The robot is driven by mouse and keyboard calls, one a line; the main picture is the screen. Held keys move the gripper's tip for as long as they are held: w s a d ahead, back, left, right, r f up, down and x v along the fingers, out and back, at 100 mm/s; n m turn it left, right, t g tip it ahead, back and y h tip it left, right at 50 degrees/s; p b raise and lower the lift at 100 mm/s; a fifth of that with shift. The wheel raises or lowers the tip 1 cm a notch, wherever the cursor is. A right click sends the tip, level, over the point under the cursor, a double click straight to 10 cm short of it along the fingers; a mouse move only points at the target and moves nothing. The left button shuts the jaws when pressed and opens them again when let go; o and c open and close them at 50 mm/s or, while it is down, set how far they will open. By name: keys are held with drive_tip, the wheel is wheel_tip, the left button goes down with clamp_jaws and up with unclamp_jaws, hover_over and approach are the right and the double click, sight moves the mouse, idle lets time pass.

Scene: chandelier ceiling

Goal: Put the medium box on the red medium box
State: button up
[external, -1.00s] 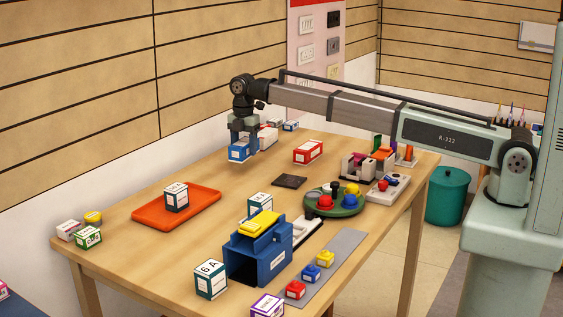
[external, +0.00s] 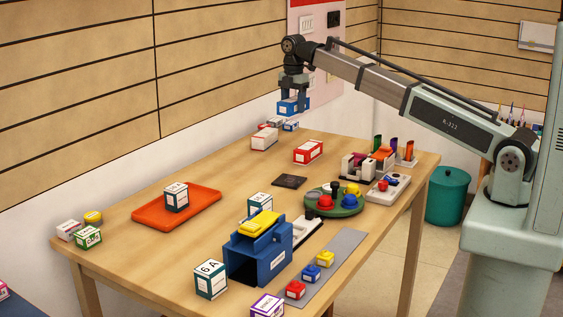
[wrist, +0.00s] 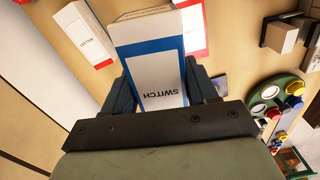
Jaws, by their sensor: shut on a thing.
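My gripper (external: 293,95) is shut on a blue and white box (external: 293,106), apparently the medium box, held in the air above the far end of the table. In the wrist view this box (wrist: 158,75) sits between the fingers, its white label reading "SWITCH". The red box with a white label (external: 308,152) rests on the table, lower and to the right of the held box in the external view. In the wrist view it (wrist: 192,28) is partly hidden behind the held box.
A white box with red trim (external: 264,139) and several small boxes (external: 290,125) are near the held box's side of the table. A dark flat pad (external: 289,181) and a green round tray (external: 335,208) lie nearer. Bare wood surrounds the red box.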

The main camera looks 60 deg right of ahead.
drive_tip(key=n, duration=0.1)
hover_over(308, 145)
drive_tip(key=shift+s+a+f, duration=0.1)
drive_tip(key=shift+f, duration=2.45)
drive_tip(key=shift+s+a+f, duration=0.1)
drive_tip(key=shift+f, duration=2.45)
drive_tip(key=o, duration=1.1)
drive_tip(key=shift+f, duration=0.15)
wheel_tip(308, 145, up, 12)
drive_tip(key=shift+r, duration=0.2)
